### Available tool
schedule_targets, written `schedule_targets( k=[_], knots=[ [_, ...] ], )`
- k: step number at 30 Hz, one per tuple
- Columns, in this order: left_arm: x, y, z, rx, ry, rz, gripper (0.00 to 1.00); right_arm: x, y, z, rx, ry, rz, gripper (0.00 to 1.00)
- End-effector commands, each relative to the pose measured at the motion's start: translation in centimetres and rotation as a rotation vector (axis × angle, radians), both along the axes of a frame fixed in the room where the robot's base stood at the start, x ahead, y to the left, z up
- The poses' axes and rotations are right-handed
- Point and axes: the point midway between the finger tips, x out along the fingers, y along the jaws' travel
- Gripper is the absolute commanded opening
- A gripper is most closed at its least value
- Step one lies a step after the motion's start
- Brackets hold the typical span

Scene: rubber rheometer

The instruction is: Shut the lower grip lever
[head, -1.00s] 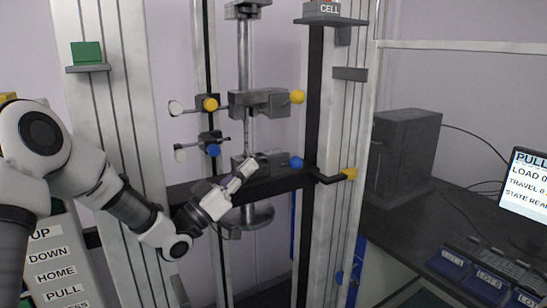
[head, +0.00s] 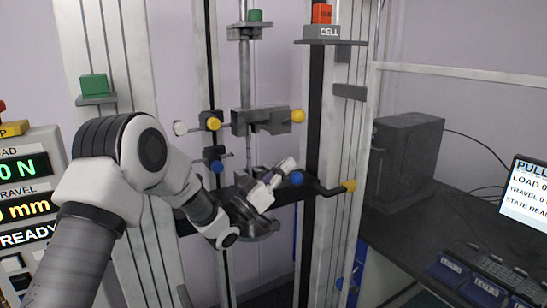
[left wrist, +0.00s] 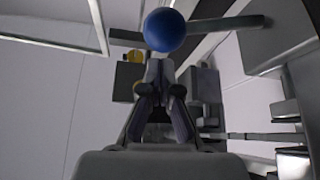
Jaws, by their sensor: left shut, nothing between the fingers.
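The lower grip lever ends in a blue ball knob (head: 297,178) at the right of the lower grip, low on the test frame. The same kind of blue ball (left wrist: 165,30) is large in the left wrist view, just beyond the fingertips. My left gripper (head: 287,166) is beside the blue knob, slightly up and left of it in the head view. Its fingers (left wrist: 158,72) are shut and empty. Whether they touch the ball I cannot tell. My gripper and wrist hide most of the lower grip. My right gripper is out of view.
The upper grip (head: 260,121) with its yellow ball knob (head: 298,116) sits just above my gripper. Another blue knob (head: 217,166) is at left. A dark crossbar (head: 325,189) runs behind. A grey column (head: 315,250) stands at right, and a bench (head: 400,225) beyond it.

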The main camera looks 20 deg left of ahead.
Motion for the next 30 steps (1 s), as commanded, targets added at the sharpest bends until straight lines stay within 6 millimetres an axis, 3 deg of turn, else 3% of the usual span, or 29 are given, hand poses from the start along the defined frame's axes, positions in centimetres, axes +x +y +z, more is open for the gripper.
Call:
schedule_targets(
  k=[6,16,30],
  knots=[
    [0.0,-0.4,-1.4,0.001,-0.003,0.001,0.0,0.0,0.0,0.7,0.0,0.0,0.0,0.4],
    [0.0,-0.4,-1.6,0.002,-0.005,0.001,0.0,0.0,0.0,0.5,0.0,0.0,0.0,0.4],
    [-0.2,-0.7,-2.5,0.071,-0.058,0.0,0.0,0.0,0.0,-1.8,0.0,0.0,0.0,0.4]
  ],
)
